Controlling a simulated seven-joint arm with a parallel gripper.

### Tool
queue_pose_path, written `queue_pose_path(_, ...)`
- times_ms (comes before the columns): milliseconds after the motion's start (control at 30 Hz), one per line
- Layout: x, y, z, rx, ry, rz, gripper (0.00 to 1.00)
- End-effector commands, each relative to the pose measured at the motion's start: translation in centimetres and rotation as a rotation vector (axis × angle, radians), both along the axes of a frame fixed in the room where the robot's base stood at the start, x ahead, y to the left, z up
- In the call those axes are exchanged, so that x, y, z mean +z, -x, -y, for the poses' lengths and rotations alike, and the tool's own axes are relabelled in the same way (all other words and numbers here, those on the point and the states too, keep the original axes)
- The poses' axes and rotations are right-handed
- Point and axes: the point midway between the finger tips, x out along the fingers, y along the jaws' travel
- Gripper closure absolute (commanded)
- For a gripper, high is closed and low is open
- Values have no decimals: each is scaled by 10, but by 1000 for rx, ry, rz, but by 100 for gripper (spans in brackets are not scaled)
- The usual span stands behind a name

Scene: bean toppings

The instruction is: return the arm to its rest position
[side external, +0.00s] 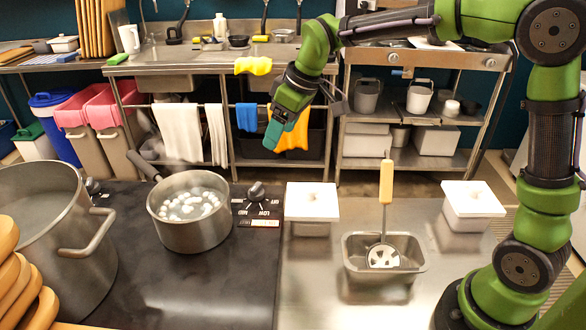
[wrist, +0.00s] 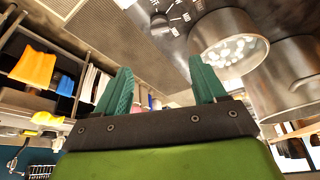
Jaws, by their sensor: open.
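My gripper (side external: 279,126) hangs in the air in the side external view, above and behind the stove and counter, with its green fingers pointing down and left. In the wrist view my gripper (wrist: 160,88) has its two teal fingers spread apart with nothing between them. My green arm reaches in from the right, bent at the elbow. No object touches the fingers.
A steaming pot (side external: 190,232) with white pieces stands on the black stove (side external: 135,285). A large pot (side external: 45,230) is at left. A metal tin (side external: 385,278) holds a yellow-handled tool (side external: 386,185). Two white-lidded containers (side external: 312,202) (side external: 472,199) stand on the counter.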

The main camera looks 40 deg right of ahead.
Motion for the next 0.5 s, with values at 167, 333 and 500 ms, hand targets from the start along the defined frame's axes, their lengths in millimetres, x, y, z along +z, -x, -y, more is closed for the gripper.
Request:
queue_pose_path(167,0,0,0,0,0,0,30)
queue_pose_path(333,-10,5,0,-68,-30,-29,30)
queue_pose_path(500,-14,51,13,-251,-73,-56,30)
